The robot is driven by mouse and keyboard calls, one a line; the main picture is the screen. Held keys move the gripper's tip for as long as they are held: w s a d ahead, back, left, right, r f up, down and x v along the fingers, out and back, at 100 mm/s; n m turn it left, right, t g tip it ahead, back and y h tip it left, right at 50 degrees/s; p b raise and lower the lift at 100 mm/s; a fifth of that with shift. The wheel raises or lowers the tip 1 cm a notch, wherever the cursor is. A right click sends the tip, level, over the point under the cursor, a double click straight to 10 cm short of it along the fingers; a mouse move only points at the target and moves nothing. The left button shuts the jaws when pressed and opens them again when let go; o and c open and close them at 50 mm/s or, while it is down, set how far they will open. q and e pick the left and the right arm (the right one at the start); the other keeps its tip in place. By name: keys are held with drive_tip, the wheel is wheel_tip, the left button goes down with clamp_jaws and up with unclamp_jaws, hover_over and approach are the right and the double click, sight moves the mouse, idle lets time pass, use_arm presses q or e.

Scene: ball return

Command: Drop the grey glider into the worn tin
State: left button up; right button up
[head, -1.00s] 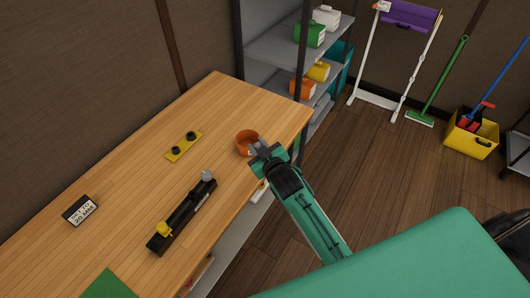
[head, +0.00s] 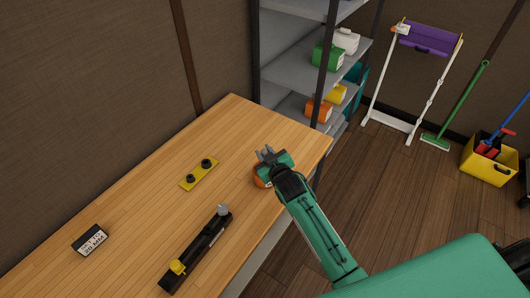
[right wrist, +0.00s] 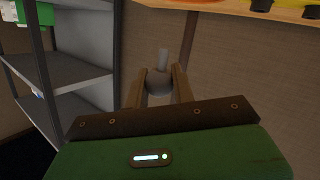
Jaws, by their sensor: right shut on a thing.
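My right gripper (head: 267,155) is shut on the grey glider. In the right wrist view the glider (right wrist: 160,82) is a round grey body with a short stem, held between the fingertips (right wrist: 159,86). In the head view it is hard to make out. The worn tin (head: 260,182), orange-brown and round, stands near the table's right edge. My gripper hides most of it and appears just above and beyond it; the exact height is unclear. An orange edge, perhaps the tin, shows at the top of the wrist view. My left gripper is not in view.
On the wooden table (head: 130,225) are a black rail (head: 198,250) with a yellow piece and a grey knob, a yellow plate (head: 198,174) with two black knobs, and a small sign (head: 90,240). A grey shelf (head: 285,75) stands behind the table's far end.

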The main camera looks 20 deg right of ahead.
drive_tip(key=shift+f+b, duration=0.45)
drive_tip(key=shift+f, duration=0.05)
drive_tip(key=shift+f+b, duration=1.25)
drive_tip(key=shift+f, duration=0.75)
drive_tip(key=shift+f+b, duration=0.65)
drive_tip(key=shift+f, duration=0.4)
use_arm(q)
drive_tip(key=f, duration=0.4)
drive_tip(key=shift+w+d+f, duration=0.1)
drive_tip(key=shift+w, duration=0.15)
use_arm(e)
drive_tip(key=o, duration=0.8)
drive_tip(key=shift+o, duration=0.2)
drive_tip(key=shift+s, duration=0.1)
drive_tip(key=shift+f, duration=0.1)
